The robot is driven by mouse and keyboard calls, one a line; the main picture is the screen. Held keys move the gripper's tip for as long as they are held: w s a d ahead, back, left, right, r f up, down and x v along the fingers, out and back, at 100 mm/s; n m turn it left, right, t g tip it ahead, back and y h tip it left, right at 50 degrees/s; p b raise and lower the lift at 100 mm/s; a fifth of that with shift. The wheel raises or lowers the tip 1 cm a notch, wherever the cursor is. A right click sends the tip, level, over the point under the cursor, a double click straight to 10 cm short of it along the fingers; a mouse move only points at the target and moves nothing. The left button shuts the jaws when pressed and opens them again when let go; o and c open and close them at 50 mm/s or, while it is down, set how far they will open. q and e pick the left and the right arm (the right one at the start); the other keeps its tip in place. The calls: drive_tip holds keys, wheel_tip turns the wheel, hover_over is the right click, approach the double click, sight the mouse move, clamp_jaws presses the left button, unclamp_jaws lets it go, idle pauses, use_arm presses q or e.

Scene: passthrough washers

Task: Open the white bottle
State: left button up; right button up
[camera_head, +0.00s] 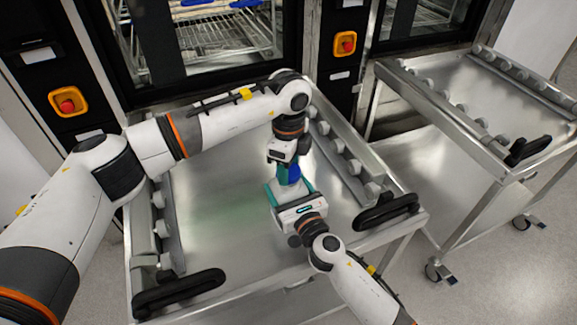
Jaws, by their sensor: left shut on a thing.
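The white bottle (292,190) stands on the steel cart top, small and largely hidden between my two grippers. A blue part (293,171), which looks like its cap, shows above the white part. My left gripper (287,174) comes down from above and is shut on this blue cap, with a teal finger beside it. My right gripper (289,189) reaches in from the front right, its teal fingers on either side of the white body. Whether these fingers touch the bottle cannot be told.
The steel cart (215,240) has side rails with grey rollers and black handles (180,291). A second cart (480,100) stands at the right. Washer machines with red buttons (67,104) stand behind. The cart top left of the bottle is clear.

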use_arm(q)
drive_tip(key=shift+r, duration=0.1)
drive_tip(key=shift+r, duration=1.9)
use_arm(e)
drive_tip(key=o, duration=1.9)
drive_tip(key=shift+o, duration=0.2)
drive_tip(key=shift+s, duration=0.1)
